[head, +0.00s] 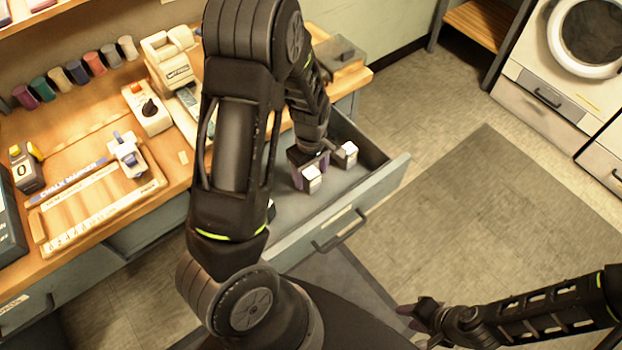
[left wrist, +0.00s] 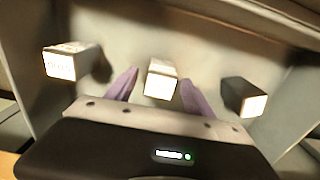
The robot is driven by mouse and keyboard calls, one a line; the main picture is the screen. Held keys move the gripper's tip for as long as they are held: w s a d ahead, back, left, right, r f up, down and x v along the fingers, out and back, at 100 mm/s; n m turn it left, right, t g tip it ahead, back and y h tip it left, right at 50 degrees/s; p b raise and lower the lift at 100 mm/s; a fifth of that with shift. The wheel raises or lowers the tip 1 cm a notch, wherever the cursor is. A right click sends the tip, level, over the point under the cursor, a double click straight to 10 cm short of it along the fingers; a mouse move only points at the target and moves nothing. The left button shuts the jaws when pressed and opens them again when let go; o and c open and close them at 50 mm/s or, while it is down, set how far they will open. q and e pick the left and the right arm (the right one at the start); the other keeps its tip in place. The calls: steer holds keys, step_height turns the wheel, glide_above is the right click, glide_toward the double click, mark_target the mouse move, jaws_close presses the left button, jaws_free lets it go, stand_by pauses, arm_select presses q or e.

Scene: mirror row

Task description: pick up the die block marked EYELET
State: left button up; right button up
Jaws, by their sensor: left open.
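My left gripper (head: 318,172) reaches down into an open drawer (head: 290,246). In the left wrist view its two purple fingers (left wrist: 157,93) are open. A block with a white face, the middle block (left wrist: 160,80), lies between and just beyond them, with visible gaps. A left block (left wrist: 72,62) has faint lettering on its white face. A right block (left wrist: 243,97) is darker with a pale face. I cannot read which is marked EYELET. In the head view two white-faced blocks show, one nearer (head: 312,178) and one farther (head: 347,153). My right gripper (head: 422,318) is outside the drawer; its jaws are unclear.
The wooden worktop (head: 178,182) beside the drawer holds a white switch box (head: 147,108), several coloured spools (head: 76,72) and a wooden board (head: 98,208). The drawer front (head: 340,214) and walls surround the blocks. The floor to the right is clear up to a washing machine (head: 570,70).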

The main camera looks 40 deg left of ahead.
arm_select(q)
steer(key=shift+f, duration=0.75)
jaws_close()
stand_by(0.5)
